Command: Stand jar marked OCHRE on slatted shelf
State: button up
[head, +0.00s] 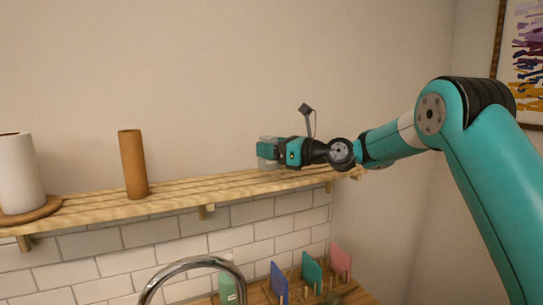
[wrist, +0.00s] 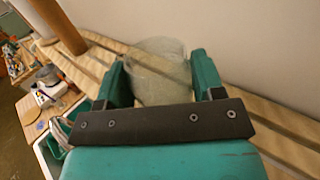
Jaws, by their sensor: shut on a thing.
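My gripper (head: 268,151) is over the right part of the slatted wooden shelf (head: 190,189), reaching in from the right. It is shut on a pale, see-through jar (wrist: 160,68), held between the two teal fingers in the wrist view. The jar shows only faintly around the fingers in the head view. No marking on it can be read. Its base is close to the shelf slats, but I cannot tell whether it touches them. The slats also show in the wrist view (wrist: 285,119).
A brown tube (head: 132,164) stands on the shelf to the left. A white roll (head: 20,172) on a round wooden base is at the far left. Shelf between tube and gripper is clear. Below are a tap (head: 195,263) and a rack with coloured panels (head: 312,269).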

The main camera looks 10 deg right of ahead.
jog(key=shift+f, duration=1.3)
jog(key=shift+f, duration=0.1)
jog(key=o, duration=1)
jog(key=shift+o, duration=0.2)
